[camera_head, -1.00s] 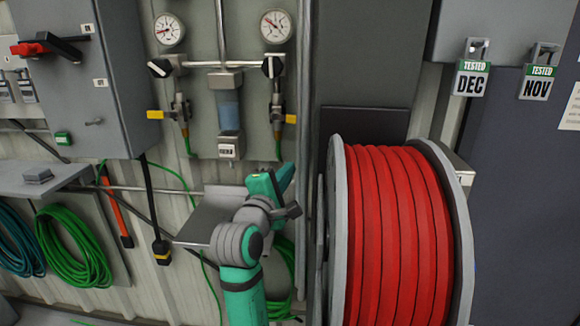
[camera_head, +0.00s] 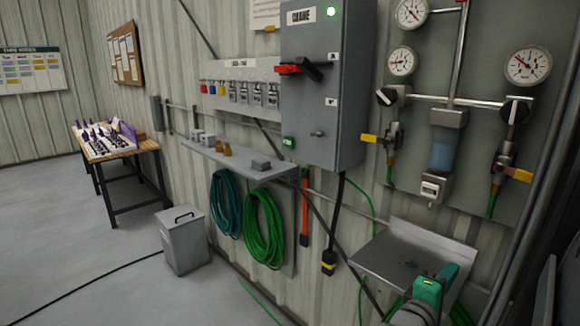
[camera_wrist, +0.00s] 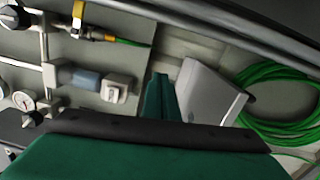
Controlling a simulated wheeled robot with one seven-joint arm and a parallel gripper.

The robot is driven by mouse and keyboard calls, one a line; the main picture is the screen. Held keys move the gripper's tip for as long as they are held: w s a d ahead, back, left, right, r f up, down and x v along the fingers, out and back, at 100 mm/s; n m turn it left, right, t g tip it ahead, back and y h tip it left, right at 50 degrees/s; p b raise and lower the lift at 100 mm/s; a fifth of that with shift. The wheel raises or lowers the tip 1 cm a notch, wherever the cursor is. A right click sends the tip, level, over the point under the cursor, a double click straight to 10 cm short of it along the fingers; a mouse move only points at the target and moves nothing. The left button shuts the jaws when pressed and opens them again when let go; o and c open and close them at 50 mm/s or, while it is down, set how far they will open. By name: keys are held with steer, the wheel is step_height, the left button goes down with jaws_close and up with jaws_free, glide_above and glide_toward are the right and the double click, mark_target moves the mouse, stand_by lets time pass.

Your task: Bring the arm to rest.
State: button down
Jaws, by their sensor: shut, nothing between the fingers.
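My gripper (camera_head: 446,276) shows at the lower right of the head view as a green wrist and finger end, in front of the small grey wall shelf (camera_head: 400,262). In the wrist view the green fingers (camera_wrist: 160,80) are together with nothing between them, and the same grey shelf (camera_wrist: 205,95) lies just beyond them. Most of my arm is below the head picture's edge. I cannot tell the exact gap between gripper and shelf.
Behind the gripper are the gauge panel (camera_head: 465,130) and a grey crane switch box (camera_head: 322,110). Green hose coils (camera_head: 264,230) hang left of the shelf. A grey lidded box (camera_head: 184,243) stands on the floor. Open floor (camera_head: 70,235) lies at left, with a black cable across it.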

steer(key=s+a+f+m+t+y, duration=0.15)
steer(key=s+a+f+y, duration=0.3)
steer(key=a+f, duration=0.8)
steer(key=s+a+f+t+y, duration=0.3)
steer(key=s+a+f+y, duration=0.15)
steer(key=a+f, duration=0.85)
steer(key=s+a+f+m+y, duration=0.1)
steer(key=s+a, duration=0.3)
steer(key=s, duration=0.6)
steer(key=s+a+f+m+y, duration=0.1)
steer(key=s+a+m, duration=0.3)
steer(key=s, duration=0.6)
steer(key=s+a+f+m+y, duration=0.1)
steer(key=s+a+m+y, duration=0.1)
steer(key=s+a, duration=0.4)
steer(key=s+y, duration=0.1)
steer(key=s, duration=0.3)
steer(key=shift+s+a+f+y, duration=0.15)
steer(key=shift+a+f+y, duration=0.05)
steer(key=shift+f+y, duration=0.1)
